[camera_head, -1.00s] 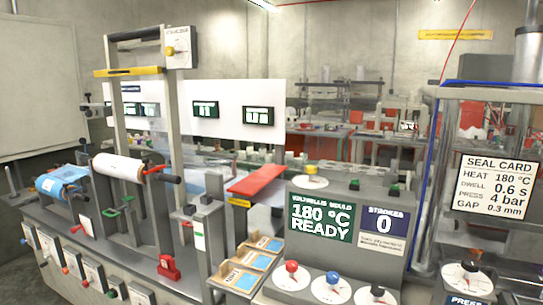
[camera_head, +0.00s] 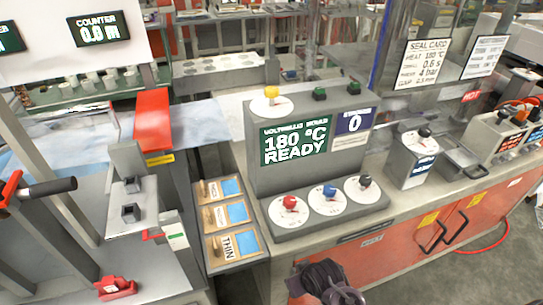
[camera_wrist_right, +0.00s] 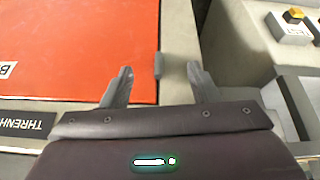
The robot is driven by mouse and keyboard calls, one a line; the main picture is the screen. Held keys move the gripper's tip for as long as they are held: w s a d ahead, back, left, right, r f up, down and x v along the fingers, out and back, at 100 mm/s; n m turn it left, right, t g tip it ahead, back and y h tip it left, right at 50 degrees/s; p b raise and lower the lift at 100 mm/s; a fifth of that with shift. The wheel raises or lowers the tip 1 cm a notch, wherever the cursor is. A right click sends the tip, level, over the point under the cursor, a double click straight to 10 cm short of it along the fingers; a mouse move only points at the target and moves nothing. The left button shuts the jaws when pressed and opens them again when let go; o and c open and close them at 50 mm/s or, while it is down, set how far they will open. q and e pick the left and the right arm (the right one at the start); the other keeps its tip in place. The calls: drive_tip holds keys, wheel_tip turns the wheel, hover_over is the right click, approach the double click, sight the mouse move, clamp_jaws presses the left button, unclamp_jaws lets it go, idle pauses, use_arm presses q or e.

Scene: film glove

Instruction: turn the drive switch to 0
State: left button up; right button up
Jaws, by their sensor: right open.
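Several dial switches show in the head view, but their labels are too small to tell which is the drive switch. A yellow knob (camera_head: 271,92) sits on a white dial on top of the grey console (camera_head: 262,180). A red knob (camera_head: 290,202), a blue knob (camera_head: 330,190) and a black knob (camera_head: 365,181) sit on white dials along its front ledge. My right gripper (camera_head: 330,285) is low in front of the bench, below these dials, apart from them. In the right wrist view its fingers (camera_wrist_right: 160,80) are spread and empty. My left gripper is not in view.
Another black knob (camera_head: 425,132) tops a grey box right of the console. The console screen (camera_head: 295,145) reads 180 °C READY. Orange cabinet doors (camera_head: 425,235) with black handles front the bench. An orange surface (camera_wrist_right: 80,50) lies beside the fingers in the wrist view.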

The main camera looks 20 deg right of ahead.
wheel_tip(320, 180, up, 10)
drive_tip(key=w+t+p, duration=0.1)
drive_tip(key=w, duration=0.1)
drive_tip(key=m+t+p, duration=0.1)
drive_tip(key=t+p, duration=0.1)
drive_tip(key=t, duration=1)
approach(273, 90)
drive_tip(key=w, duration=0.3)
drive_tip(key=shift+w+f, duration=0.15)
drive_tip(key=shift+f, duration=0.1)
drive_tip(key=w+p, duration=0.1)
drive_tip(key=w, duration=0.2)
drive_tip(key=w+p, duration=0.1)
drive_tip(key=w, duration=0.2)
drive_tip(key=shift+w+r, duration=0.2)
drive_tip(key=shift+w, duration=0.1)
drive_tip(key=shift+w+f, duration=0.1)
drive_tip(key=shift+w, duration=0.4)
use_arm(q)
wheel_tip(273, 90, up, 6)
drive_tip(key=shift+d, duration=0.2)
use_arm(e)
drive_tip(key=c, duration=1)
drive_tip(key=shift+o, duration=0.2)
